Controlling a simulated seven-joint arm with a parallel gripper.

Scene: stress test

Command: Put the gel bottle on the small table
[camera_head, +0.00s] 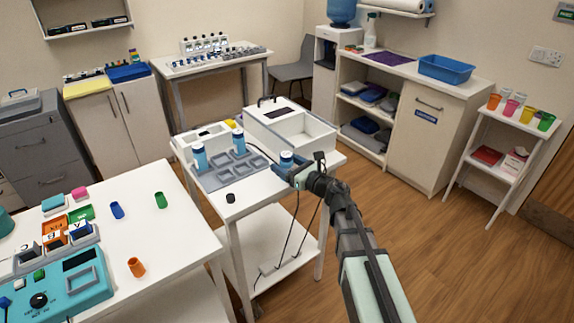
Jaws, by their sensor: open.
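Blue and white bottles stand on the white table (264,203) in the middle. One bottle (199,158) stands at the left of a grey tray (222,179), and another bottle (238,141) stands at its back. A third, blue-capped bottle (286,158) is at the right, right at my gripper (289,173). Which one is the gel bottle I cannot tell. My gripper is open, with its fingers by the third bottle's lower part, which they partly hide. I cannot tell if they touch it.
A white box-like device (289,131) stands behind the third bottle. A small black round piece (230,198) lies near the table's front edge. Another table (185,229) with coloured cups is at left. A white shelf stand (508,148) with several cups is at far right.

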